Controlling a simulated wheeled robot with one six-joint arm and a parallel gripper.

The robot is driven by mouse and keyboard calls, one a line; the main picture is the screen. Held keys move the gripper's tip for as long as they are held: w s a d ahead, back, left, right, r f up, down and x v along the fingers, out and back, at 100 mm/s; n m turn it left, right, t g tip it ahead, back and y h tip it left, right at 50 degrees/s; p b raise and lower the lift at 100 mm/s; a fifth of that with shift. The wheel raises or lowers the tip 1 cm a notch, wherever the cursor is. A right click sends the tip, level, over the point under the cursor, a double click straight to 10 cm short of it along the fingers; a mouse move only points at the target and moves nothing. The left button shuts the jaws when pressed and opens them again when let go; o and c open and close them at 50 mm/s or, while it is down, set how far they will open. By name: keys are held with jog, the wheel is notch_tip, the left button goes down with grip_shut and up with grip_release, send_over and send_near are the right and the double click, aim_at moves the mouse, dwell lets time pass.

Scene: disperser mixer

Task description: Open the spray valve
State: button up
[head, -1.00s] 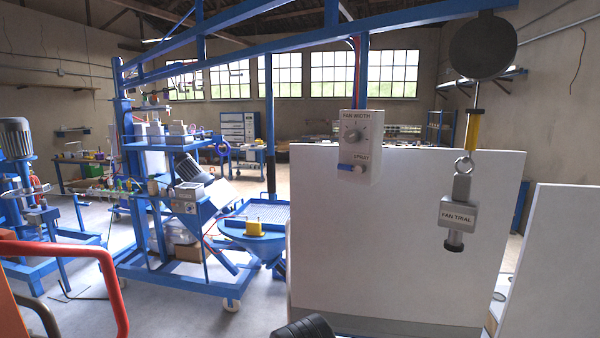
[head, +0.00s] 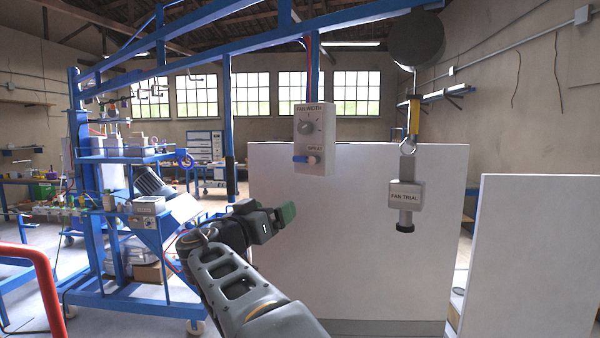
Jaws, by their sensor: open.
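The spray valve (head: 305,159) is a small blue-handled fitting under the SPRAY label. It sits low on a light grey control box (head: 323,140), and its handle lies roughly level, pointing left. A round FAN WIDTH knob (head: 305,127) is above it on the same box. My gripper (head: 287,214) is below and a little left of the box, in front of the white panel. It is open, with a green fingertip showing; the other finger is hard to make out. It appears apart from the valve, and nothing shows between the fingers.
A large white panel (head: 400,262) stands behind my gripper. A FAN TRIAL device (head: 406,194) hangs from a hook right of the box. A second white panel (head: 530,255) stands at the right. Blue overhead beams (head: 240,48) cross above, and a blue wheeled rig stands at the left.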

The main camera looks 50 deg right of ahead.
aim_at(302, 159)
jog(key=w+d+r+h+p, duration=0.1)
jog(key=d+r+p, duration=0.1)
jog(key=d+r, duration=0.1)
jog(key=w+d+r+m+h+p, duration=0.1)
jog(key=d+r+p, duration=0.1)
jog(key=d+r, duration=0.1)
jog(key=d+r+m+h+p, duration=0.1)
jog(key=d+r+p, duration=0.1)
jog(key=d, duration=0.3)
jog(key=shift+w+d+r, duration=0.3)
jog(key=shift+w+r, duration=0.1)
jog(key=shift+r, duration=0.2)
jog(key=shift+w+d+r, duration=0.1)
jog(key=shift+d, duration=0.5)
jog(key=shift+c, duration=0.3)
